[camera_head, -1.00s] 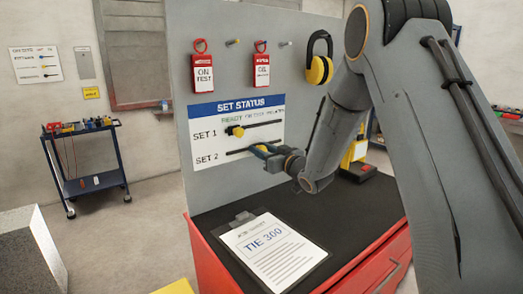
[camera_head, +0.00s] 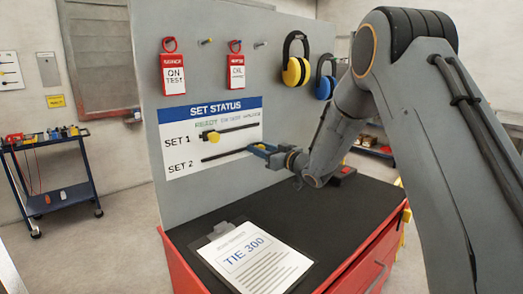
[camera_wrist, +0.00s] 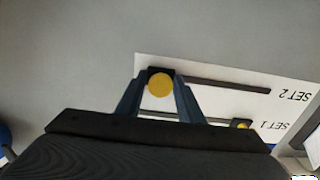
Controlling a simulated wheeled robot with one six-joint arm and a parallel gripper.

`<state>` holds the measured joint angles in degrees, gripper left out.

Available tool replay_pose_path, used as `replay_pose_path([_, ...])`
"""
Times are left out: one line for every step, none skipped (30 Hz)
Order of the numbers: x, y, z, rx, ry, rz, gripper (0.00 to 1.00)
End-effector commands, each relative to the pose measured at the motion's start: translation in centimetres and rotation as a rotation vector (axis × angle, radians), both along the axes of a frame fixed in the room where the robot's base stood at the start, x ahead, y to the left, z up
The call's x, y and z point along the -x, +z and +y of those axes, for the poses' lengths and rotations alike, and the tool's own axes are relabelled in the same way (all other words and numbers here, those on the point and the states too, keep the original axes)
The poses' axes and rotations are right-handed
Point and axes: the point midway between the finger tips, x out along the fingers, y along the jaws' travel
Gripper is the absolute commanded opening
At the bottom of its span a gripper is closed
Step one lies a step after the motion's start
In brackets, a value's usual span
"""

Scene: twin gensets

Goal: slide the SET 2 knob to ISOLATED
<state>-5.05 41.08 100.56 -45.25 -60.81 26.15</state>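The white SET STATUS board (camera_head: 185,150) is on the grey panel. Its SET 2 slot (camera_head: 222,155) is bare along its left and middle. My gripper (camera_head: 259,149) is at the right end of that slot, at the board's right edge, and hides the SET 2 knob in the head view. In the wrist view, which is upside down, the round yellow SET 2 knob (camera_wrist: 160,85) sits between my fingers (camera_wrist: 160,92), at the slot end far from the SET 2 label. The fingers look closed on it. The column words above are too small to read fully.
Red tags (camera_head: 173,74) and ear defenders (camera_head: 296,70) hang above. A clipboard (camera_head: 255,258) lies on the black bench top below. A blue cart (camera_head: 52,170) stands left.

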Motion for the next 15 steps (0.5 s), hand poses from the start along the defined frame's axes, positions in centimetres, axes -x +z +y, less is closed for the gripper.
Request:
replay_pose_path([-0.22,0.08,-0.36,-0.001,-0.008,-0.001,0.41])
replay_pose_path([-0.21,0.08,-0.37,-0.001,-0.008,-0.001,0.44])
replay_pose_path([-0.2,0.07,-0.35,-0.001,-0.008,-0.001,0.44])
replay_pose_path([-0.18,0.07,-0.31,-0.001,-0.007,-0.001,0.44])
replay_pose_path([-0.17,0.07,-0.28,-0.001,-0.007,-0.001,0.44])
replay_pose_path([-0.15,0.07,-0.23,-0.001,-0.006,-0.001,0.44])
replay_pose_path([-0.14,0.07,-0.2,-0.001,-0.005,-0.001,0.44])
replay_pose_path([-0.12,0.07,-0.17,-0.001,-0.005,-0.001,0.44])
replay_pose_path([-0.12,0.06,-0.15,-0.001,-0.005,-0.001,0.44])
replay_pose_path([-0.11,0.06,-0.13,-0.001,-0.004,-0.001,0.44])
replay_pose_path([-0.1,0.06,-0.12,-0.001,-0.004,-0.001,0.44])
replay_pose_path([-0.07,0.06,-0.14,-0.001,-0.004,-0.001,0.44])
replay_pose_path([-0.02,0.06,-0.2,-0.001,-0.004,-0.001,0.44])
replay_pose_path([0.06,0.08,-0.3,-0.001,-0.004,-0.001,0.44])
replay_pose_path([0.24,0.1,-0.52,-0.001,-0.004,-0.001,0.44])
